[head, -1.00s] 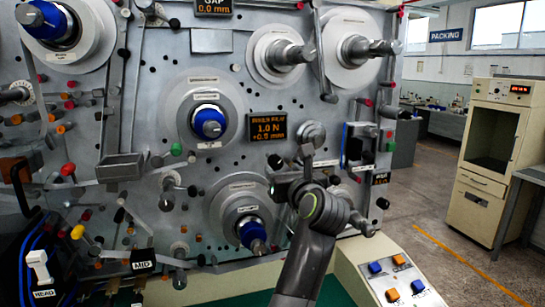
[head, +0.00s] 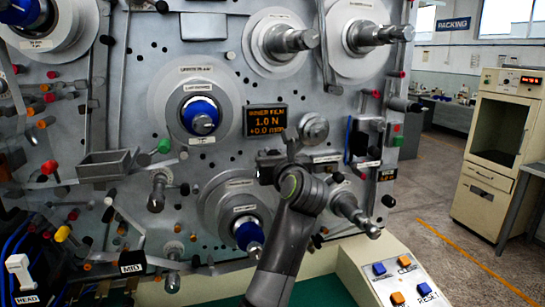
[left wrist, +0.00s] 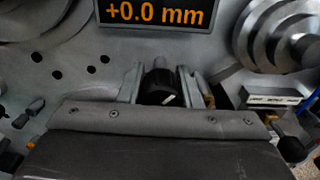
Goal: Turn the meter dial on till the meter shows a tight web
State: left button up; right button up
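The meter (head: 266,121) on the panel is a dark screen with orange text reading 1.0 N and +0.0 mm. Its lower line also shows in the left wrist view (left wrist: 153,12). The dial (left wrist: 160,88) is a small black knob with a white mark, below the meter. My left gripper (left wrist: 166,78) has one finger on each side of the dial. Thin gaps seem to show beside the knob, so it looks open around it. In the head view my left gripper (head: 290,148) hides the dial. My right gripper is not in view.
A metal disc (head: 314,128) sits just right of my left gripper. Spindles (head: 292,39) stick out above, and a blue-cored roller (head: 199,116) is to the left. A console with blue and orange buttons (head: 380,268) stands at lower right.

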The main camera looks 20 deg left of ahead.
pick_arm(q)
jog(key=c, duration=0.5)
jog(key=shift+o, duration=0.2)
jog(key=m+p, duration=0.5)
jog(key=shift+r, duration=0.15)
jog(key=m+p, duration=0.2)
jog(key=shift+m+p, duration=0.3)
jog(key=shift+f, duration=0.2)
